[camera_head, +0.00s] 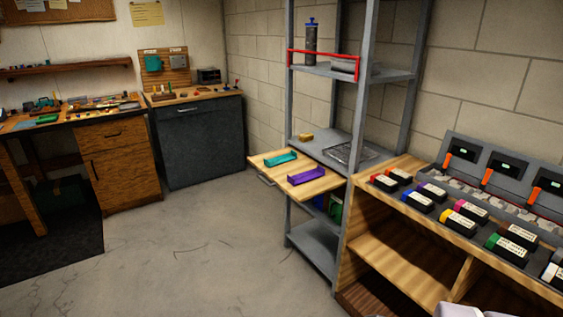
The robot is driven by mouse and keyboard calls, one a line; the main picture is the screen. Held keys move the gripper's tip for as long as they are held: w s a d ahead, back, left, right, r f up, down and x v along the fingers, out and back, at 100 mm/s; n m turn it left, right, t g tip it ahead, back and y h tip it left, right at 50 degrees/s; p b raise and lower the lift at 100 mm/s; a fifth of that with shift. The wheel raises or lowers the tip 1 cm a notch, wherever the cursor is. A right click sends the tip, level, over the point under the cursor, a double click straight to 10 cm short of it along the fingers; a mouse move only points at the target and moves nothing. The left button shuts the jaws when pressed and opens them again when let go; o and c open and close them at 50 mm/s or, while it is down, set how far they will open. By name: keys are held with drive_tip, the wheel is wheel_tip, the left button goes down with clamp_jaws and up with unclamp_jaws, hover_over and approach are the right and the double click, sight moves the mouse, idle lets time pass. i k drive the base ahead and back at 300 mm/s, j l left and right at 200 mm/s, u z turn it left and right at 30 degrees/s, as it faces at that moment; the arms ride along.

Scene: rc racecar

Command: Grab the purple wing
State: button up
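The purple wing (307,176) lies on a light wooden pull-out board (311,190) that juts out from the grey metal shelf. It is a long, shallow piece with raised ends. A teal wing (281,160) of similar shape lies behind it and to its left on the same board, apart from it. Nothing covers the purple wing. My gripper is not in view; only a pale shape, perhaps part of my arm, shows at the bottom right edge.
The grey shelf's upright (355,150) stands just right of the board. A wooden cabinet (400,268) with several colored cartridges on its top stands at the right. A dark cabinet (200,140) and a workbench (122,165) stand at the back left. The concrete floor (190,255) between is clear.

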sight(297, 178)
drive_tip(key=i+j+z, duration=0.1)
drive_tip(key=i+j, duration=0.2)
drive_tip(key=i+j+z, duration=0.15)
drive_tip(key=i+j, duration=0.15)
drive_tip(key=i+j+z, duration=0.1)
drive_tip(key=i+j, duration=0.25)
drive_tip(key=i+j+z, duration=0.15)
drive_tip(key=i+j, duration=0.25)
drive_tip(key=i+j+z, duration=0.1)
drive_tip(key=i+j, duration=0.2)
drive_tip(key=i+j+z, duration=0.1)
drive_tip(key=i+j, duration=0.15)
drive_tip(key=j, duration=0.3)
drive_tip(key=i+j+z, duration=0.15)
drive_tip(key=i+j, duration=0.15)
drive_tip(key=j, duration=0.15)
drive_tip(key=i+j+z, duration=0.1)
drive_tip(key=i+j, duration=0.15)
drive_tip(key=j, duration=0.25)
